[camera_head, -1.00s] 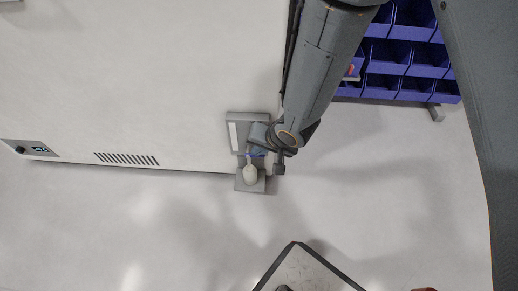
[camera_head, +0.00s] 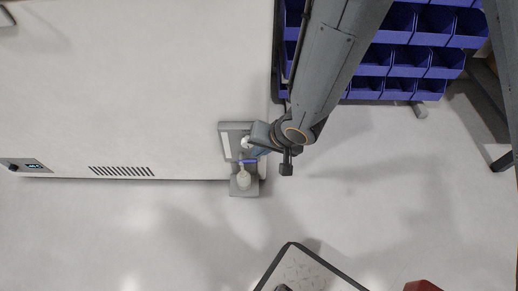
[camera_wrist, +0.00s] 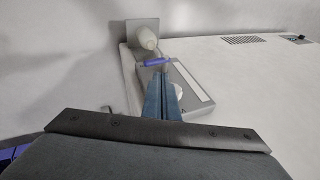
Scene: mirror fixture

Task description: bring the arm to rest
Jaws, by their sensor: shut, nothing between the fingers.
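My gripper (camera_wrist: 161,98) is shut and empty, its two fingers together in the wrist view. In the head view my arm reaches down from the top, and the gripper (camera_head: 250,143) is over a grey fixture (camera_head: 227,128) at the cabinet's lower right corner. The fixture also shows in the wrist view (camera_wrist: 203,92). It has a pale strip along one side. A white rounded piece with a blue-purple band (camera_head: 244,178) sits at the fixture's near end, just beyond the fingertips. Part of the fixture is hidden by the gripper.
The white cabinet top (camera_head: 130,90) fills the left, with a vent (camera_head: 122,171) and a small control panel (camera_head: 24,165) on its edge. Blue bins (camera_head: 400,60) stand at the upper right. The floor (camera_head: 370,180) right of the fixture is clear. A dark-edged plate (camera_head: 305,272) is at the bottom.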

